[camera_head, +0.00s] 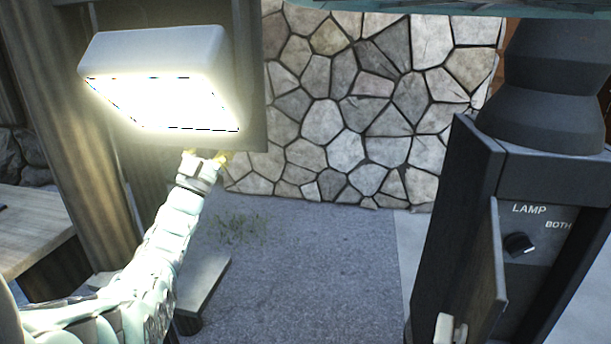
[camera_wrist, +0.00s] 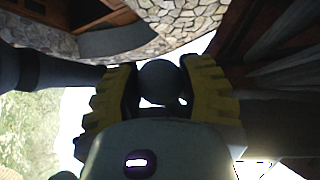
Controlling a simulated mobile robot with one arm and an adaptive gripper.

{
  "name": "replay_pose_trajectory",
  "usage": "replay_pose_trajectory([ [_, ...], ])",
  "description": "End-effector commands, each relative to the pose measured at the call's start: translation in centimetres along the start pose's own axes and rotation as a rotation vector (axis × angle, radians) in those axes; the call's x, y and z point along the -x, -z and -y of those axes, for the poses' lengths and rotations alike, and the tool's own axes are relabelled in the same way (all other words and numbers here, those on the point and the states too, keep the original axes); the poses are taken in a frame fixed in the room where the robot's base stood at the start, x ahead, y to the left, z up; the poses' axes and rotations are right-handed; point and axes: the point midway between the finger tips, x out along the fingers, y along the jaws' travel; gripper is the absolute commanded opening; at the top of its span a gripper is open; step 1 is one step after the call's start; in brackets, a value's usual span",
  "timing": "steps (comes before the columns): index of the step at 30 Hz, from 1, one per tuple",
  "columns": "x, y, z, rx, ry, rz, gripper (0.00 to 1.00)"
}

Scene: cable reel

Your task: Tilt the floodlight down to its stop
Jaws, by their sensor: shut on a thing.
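The floodlight (camera_head: 160,48) is a pale box at the upper left in the head view. Its bright lit face points toward me and downward. My gripper (camera_head: 208,157) is just below the lamp's lower right corner. In the wrist view my gripper (camera_wrist: 160,88) has its yellow-edged fingers on both sides of a round grey knob (camera_wrist: 160,78) and is shut on it. Glare and the fingers hide how the knob joins the floodlight. The lamp's pivot and stop are not clearly visible.
A wooden post (camera_head: 75,110) stands behind the lamp, with a wooden bench top (camera_head: 30,232) at left. A dark control box (camera_head: 540,190) with a LAMP switch (camera_head: 519,243) and open door (camera_head: 487,270) stands at right. A stone wall (camera_head: 350,110) is behind; the middle floor is clear.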

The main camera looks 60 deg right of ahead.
Motion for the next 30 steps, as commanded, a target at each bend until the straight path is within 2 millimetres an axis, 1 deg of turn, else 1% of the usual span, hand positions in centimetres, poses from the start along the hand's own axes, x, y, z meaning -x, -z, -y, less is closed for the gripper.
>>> replay_pose_trajectory([
  [12,-0.09,-0.10,0.00,-0.001,0.002,0.000,0.00],
  [13,-0.10,-0.10,0.00,-0.001,0.002,0.000,0.45],
  [21,-0.09,-0.05,0.01,-0.001,0.002,-0.002,0.72],
  [22,-0.09,-0.05,0.01,-0.001,0.002,-0.002,0.74],
  [30,0.00,-0.03,0.03,-0.001,0.002,-0.002,0.74],
])
